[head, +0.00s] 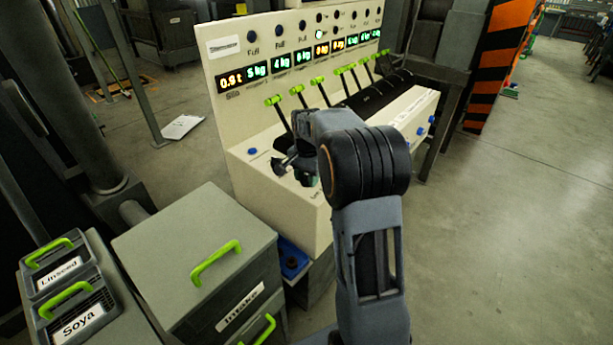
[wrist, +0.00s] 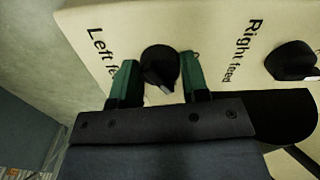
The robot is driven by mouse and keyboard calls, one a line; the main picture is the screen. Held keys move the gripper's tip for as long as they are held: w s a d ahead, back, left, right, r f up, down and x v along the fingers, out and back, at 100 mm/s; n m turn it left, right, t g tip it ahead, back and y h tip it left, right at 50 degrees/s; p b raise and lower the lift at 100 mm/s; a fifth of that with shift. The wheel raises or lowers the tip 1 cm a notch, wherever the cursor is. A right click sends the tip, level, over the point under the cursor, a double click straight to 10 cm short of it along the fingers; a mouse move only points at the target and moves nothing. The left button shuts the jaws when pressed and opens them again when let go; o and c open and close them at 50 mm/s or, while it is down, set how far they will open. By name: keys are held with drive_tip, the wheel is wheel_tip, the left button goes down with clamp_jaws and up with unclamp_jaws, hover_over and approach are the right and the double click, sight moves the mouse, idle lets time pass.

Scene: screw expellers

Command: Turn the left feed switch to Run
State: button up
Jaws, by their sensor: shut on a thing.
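The left feed switch (wrist: 160,66) is a round black knob with a pale pointer mark, in the wrist view beside the printed words "Left fe", the rest covered by a finger. Its mark points toward the lower right of that view. My gripper (wrist: 159,78) has one green finger on each side of the knob and is shut on it. In the head view my gripper (head: 306,177) is at the front of the cream console (head: 285,205), and the knob is hidden behind it. No Run marking can be read in either view.
The right feed switch (wrist: 291,61) is a similar black knob to the right in the wrist view. Green-tipped levers (head: 297,90) stand behind my gripper. A grey intake box (head: 190,245) with green handles and Linseed and Soya bins (head: 75,310) are at left. Floor at right is clear.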

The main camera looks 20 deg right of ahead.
sight(307, 175)
drive_tip(key=o, duration=0.9)
wheel_tip(307, 175, up, 14)
drive_tip(key=shift+f+p, duration=0.1)
drive_tip(key=shift+p, duration=0.55)
